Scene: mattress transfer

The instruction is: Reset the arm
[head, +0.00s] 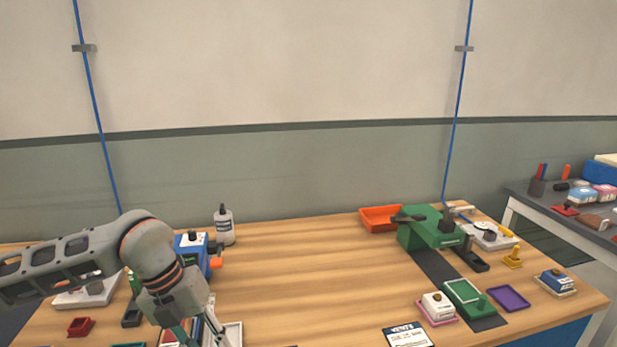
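My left arm (62,262) reaches in from the left over the wooden table (310,265). Its wrist bends down, and the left gripper (202,336) points downward at the bottom edge of the view. The fingertips are cut off or blend with items behind them, so I cannot tell whether it is open or holding anything. A light tray-like item (233,334) shows just beside the fingers. My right arm and gripper are not in view.
A blue device (206,250) and a grey bottle (224,226) stand behind the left wrist. A green machine (430,228), an orange tray (380,217), stamps and a purple tray (509,298) fill the right side. The table's middle is clear. A grey side table (560,215) stands at far right.

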